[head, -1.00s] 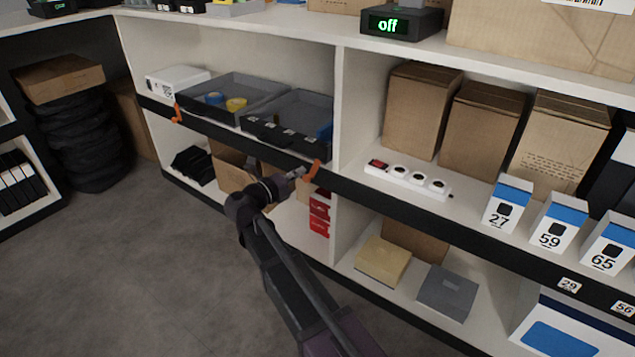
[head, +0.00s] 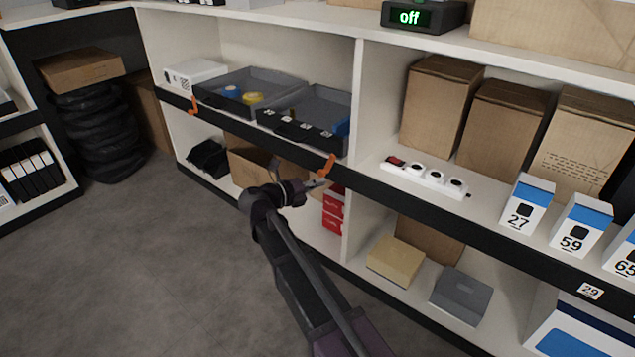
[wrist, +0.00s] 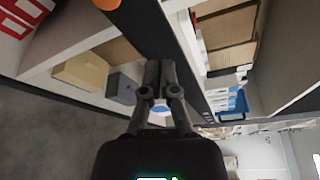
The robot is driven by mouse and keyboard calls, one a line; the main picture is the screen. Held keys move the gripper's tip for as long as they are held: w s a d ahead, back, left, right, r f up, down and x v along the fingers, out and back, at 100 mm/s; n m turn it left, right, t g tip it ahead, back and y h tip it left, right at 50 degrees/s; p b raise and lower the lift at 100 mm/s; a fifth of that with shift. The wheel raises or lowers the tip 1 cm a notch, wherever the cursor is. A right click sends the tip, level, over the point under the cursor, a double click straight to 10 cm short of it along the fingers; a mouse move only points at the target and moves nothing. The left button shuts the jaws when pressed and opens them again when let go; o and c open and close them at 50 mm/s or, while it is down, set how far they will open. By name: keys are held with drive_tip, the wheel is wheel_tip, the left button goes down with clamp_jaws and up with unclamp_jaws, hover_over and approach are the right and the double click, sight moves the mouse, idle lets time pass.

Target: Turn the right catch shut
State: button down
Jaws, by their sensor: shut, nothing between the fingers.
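The right catch (head: 327,165) is a small orange lever on the black front edge of the shelf, below the right dark tray (head: 335,98). It slants, its lower end pointing down and left. An orange patch, probably this catch, shows at the top edge of the wrist view (wrist: 120,3). A second orange catch (head: 193,106) sits further left on the same edge. My gripper (head: 320,184) is just below the right catch; I cannot tell whether they touch. In the wrist view my gripper's fingers (wrist: 158,66) are together with nothing between them.
The left tray (head: 285,83) holds blue and yellow rolls. A white power strip (head: 425,178) lies right of the catch, with brown cartons (head: 440,105) behind it. Red boxes (head: 333,210) stand on the lower shelf behind my gripper. The floor (head: 150,270) at left is clear.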

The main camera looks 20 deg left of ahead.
sight(333, 161)
drive_tip(key=b+x, duration=0.1)
drive_tip(key=x, duration=0.7)
drive_tip(key=shift+w+d, duration=0.1)
drive_tip(key=shift+w+a+r+p, duration=0.4)
drive_tip(key=shift+w+a+p, duration=0.05)
drive_tip(key=shift+a, duration=0.3)
drive_tip(key=shift+w+a+r+p, duration=0.1)
drive_tip(key=shift+a+r+p, duration=0.1)
drive_tip(key=shift+a, duration=0.25)
drive_tip(key=shift+w+a+r+p, duration=0.15)
drive_tip(key=shift+a, duration=0.35)
drive_tip(key=shift+w+a+r+p, duration=0.15)
drive_tip(key=shift+a+r+p, duration=0.3)
drive_tip(key=shift+w+a+r, duration=0.15)
drive_tip(key=shift+a, duration=0.25)
drive_tip(key=shift+d, duration=0.15)
